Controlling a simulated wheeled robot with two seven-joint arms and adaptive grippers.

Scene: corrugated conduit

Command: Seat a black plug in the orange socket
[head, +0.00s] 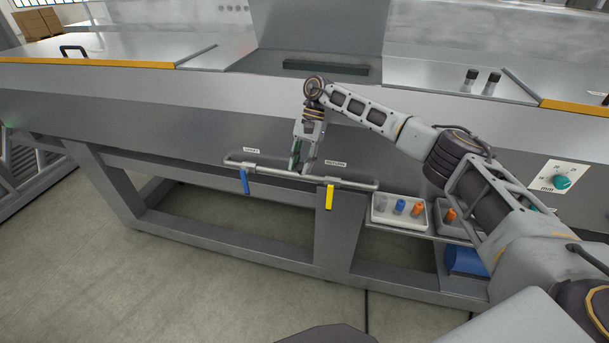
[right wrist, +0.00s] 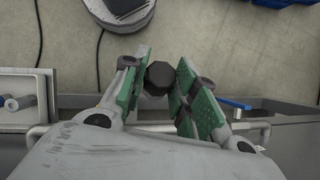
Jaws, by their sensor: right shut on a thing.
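My right gripper (head: 303,158) hangs pointing down at the front of the grey bench, close to the rail. In the right wrist view its green pads are closed on a black, many-sided plug (right wrist: 159,77), seen end-on between the fingertips. The plug is too small to make out in the head view. Two dark-topped pieces (head: 470,79) (head: 492,83) stand on the bench top at the right. Small orange cylinders lie in the trays, one in the pale tray (head: 417,209) and one in the tray beside it (head: 450,214). I cannot tell whether either is the orange socket. My left gripper is out of view.
A grey rail (head: 290,174) runs along the bench front, with a blue tag (head: 244,182) and a yellow tag (head: 329,197). The pale tray (head: 376,222) also holds a blue cylinder (head: 399,206). Floor in front is clear.

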